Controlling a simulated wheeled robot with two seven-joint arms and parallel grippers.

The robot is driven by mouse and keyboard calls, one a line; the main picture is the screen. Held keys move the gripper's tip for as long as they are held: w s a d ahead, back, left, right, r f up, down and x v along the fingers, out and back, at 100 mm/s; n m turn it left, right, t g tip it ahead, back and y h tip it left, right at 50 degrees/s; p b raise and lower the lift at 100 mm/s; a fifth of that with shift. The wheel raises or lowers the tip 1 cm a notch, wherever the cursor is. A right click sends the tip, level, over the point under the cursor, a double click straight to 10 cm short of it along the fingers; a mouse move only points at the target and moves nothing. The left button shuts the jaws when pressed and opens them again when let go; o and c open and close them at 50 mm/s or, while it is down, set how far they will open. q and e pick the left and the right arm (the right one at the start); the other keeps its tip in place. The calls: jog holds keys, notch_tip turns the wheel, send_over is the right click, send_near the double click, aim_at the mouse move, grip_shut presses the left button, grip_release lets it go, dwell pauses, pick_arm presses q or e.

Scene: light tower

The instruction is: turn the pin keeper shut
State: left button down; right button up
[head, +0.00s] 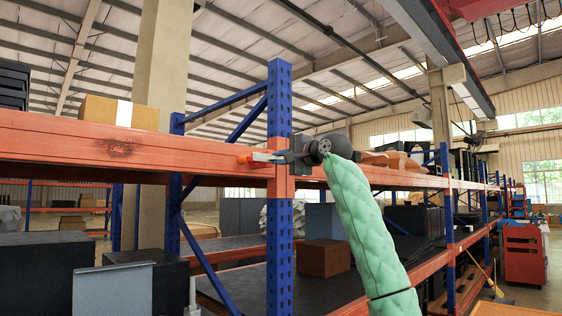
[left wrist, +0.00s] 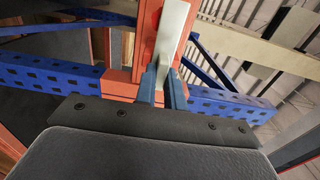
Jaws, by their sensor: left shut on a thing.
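The pin keeper is a pale metal bar (left wrist: 173,32) in the left wrist view, standing out against the orange beam. My left gripper (left wrist: 162,84) has its two blue fingers shut on the near end of the bar. In the head view my left gripper (head: 277,157) is at the joint of the orange beam and the blue upright, pointing left. A small pale piece (head: 262,157) with an orange tip shows just beyond the fingers. The fingers and wrist hide part of the keeper, so its exact angle is hard to tell. My right gripper is not in view.
The orange beam (head: 60,140) runs left from the blue upright (head: 280,230), and another runs away to the right. A cardboard box (head: 100,112) sits on the left beam's shelf. A brown box (head: 325,257) stands lower behind the upright.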

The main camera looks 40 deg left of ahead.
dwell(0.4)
pick_arm(q)
jog(key=c, duration=1.5)
grip_release()
jog(key=shift+w, duration=0.1)
